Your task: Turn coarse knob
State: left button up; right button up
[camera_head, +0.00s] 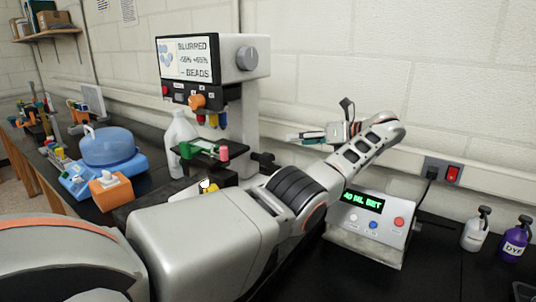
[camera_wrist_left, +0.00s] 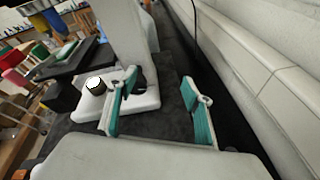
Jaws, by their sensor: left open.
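The microscope (camera_head: 255,110) has a white column and a screen reading "BLURRED" and "BEADS". A dark knob (camera_head: 264,160) sticks out low on its right side, partly behind my arm. In the left wrist view, a small dark knob with a white end (camera_wrist_left: 96,87) sits by the white base (camera_wrist_left: 145,103), and another dark round part is partly hidden behind a finger. I cannot tell which one is the coarse knob. My left gripper (camera_head: 318,133) is right of the column near the wall. Its teal fingers (camera_wrist_left: 160,88) are apart, with nothing gripped between them.
A box with a green display (camera_head: 362,202) and buttons stands right of my arm. White (camera_head: 476,232) and purple (camera_head: 516,240) bottles are at far right. The wall runs close behind the gripper.

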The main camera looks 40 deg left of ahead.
pick_arm(q)
jog(key=d+f+n+t, duration=0.1)
jog(key=d+f+n, duration=0.1)
jog(key=d, duration=0.1)
jog(key=n+p, duration=0.2)
jog(key=n, duration=0.3)
send_near(271, 160)
jog(key=a, duration=0.3)
jog(key=shift+a+f+h, duration=0.3)
jog(key=shift+a+f, duration=0.2)
jog(key=shift+f, duration=0.05)
jog(key=p+x, duration=0.1)
jog(key=x, duration=0.4)
jog(key=shift+s+a+f, duration=0.1)
jog(key=shift+a, duration=0.25)
jog(key=shift+x, duration=0.8)
pick_arm(e)
jog(key=shift+s+d+r+h, duration=0.2)
jog(key=shift+s+d+r, duration=0.1)
jog(key=shift+d, duration=0.25)
jog(key=shift+s+d+r+h, duration=0.2)
jog(key=shift+s+d+r, duration=0.05)
jog(key=shift+d, duration=0.25)
pick_arm(q)
jog(key=shift+d, duration=0.1)
jog(key=c, duration=1.1)
